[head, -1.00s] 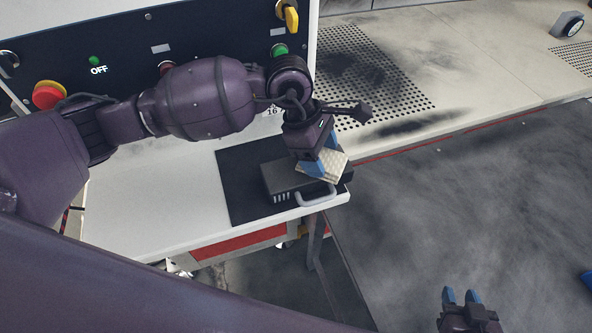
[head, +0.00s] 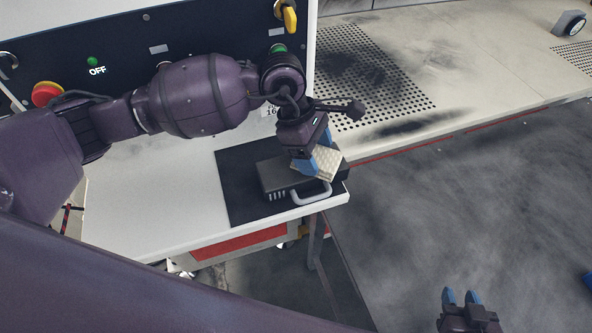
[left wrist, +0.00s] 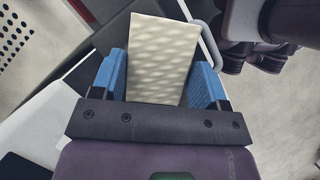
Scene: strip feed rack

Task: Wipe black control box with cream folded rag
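The black control box (head: 276,184) lies on a black mat with its pale handle (head: 312,196) facing the front edge of the white table. My left gripper (head: 317,161) is over the right part of the box, its blue fingers pointing down and shut on the cream folded rag (head: 324,166). The rag covers that part of the box and appears to touch it. In the left wrist view the rag (left wrist: 162,62) sits between the fingers of the gripper (left wrist: 160,80). My right gripper (head: 462,297) is empty at the bottom right, its fingers apart.
The black mat (head: 236,190) lies on the white table (head: 150,200). Behind stands a dark panel with a red knob (head: 47,94) and a yellow handle (head: 290,16). A perforated bench (head: 440,60) runs to the right.

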